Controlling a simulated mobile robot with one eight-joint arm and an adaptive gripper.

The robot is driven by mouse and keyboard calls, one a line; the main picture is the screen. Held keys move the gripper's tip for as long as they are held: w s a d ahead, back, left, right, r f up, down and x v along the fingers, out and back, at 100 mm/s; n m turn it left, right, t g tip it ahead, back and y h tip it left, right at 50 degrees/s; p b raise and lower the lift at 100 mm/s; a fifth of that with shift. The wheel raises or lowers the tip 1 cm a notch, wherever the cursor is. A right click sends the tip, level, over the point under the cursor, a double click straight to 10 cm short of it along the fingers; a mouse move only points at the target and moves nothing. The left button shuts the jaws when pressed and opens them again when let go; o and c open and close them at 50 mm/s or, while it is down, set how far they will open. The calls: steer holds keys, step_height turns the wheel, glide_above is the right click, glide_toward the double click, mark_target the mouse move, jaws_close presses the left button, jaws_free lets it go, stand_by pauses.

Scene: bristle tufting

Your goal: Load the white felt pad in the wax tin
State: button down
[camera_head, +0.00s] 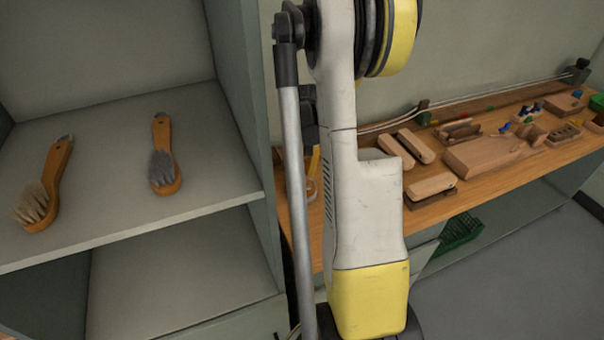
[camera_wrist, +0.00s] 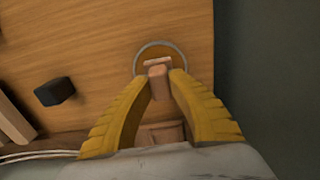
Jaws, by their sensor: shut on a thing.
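In the wrist view my gripper (camera_wrist: 163,78) has its yellow fingers shut on a small pinkish-tan block-like grip (camera_wrist: 158,83). A flat pale-tan head (camera_wrist: 157,62) shows at its far end; I cannot make out white felt on it. This head overlaps the round tin (camera_wrist: 137,59), whose thin grey rim stands out on the wooden bench. I cannot tell whether the head is inside the tin or above it. In the head view my arm hides most of this spot; a round rim, likely the tin (camera_head: 311,190), shows beside it.
The wooden bench (camera_head: 487,195) holds wooden brush blocks (camera_head: 415,146), a larger wooden board (camera_head: 490,153) and small fittings at right. Two brushes (camera_head: 163,165) lie on the left shelf. A dark block (camera_wrist: 55,91) stands left of the tin. A green crate (camera_head: 461,231) sits below.

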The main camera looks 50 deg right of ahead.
mark_target(303, 172)
steer(key=shift+f+b, duration=0.45)
steer(key=shift+f, duration=0.1)
stand_by(1.3)
steer(key=shift+r, duration=0.1)
steer(key=shift+r+p, duration=2.4)
steer(key=shift+r, duration=1.05)
steer(key=shift+s+f, duration=0.1)
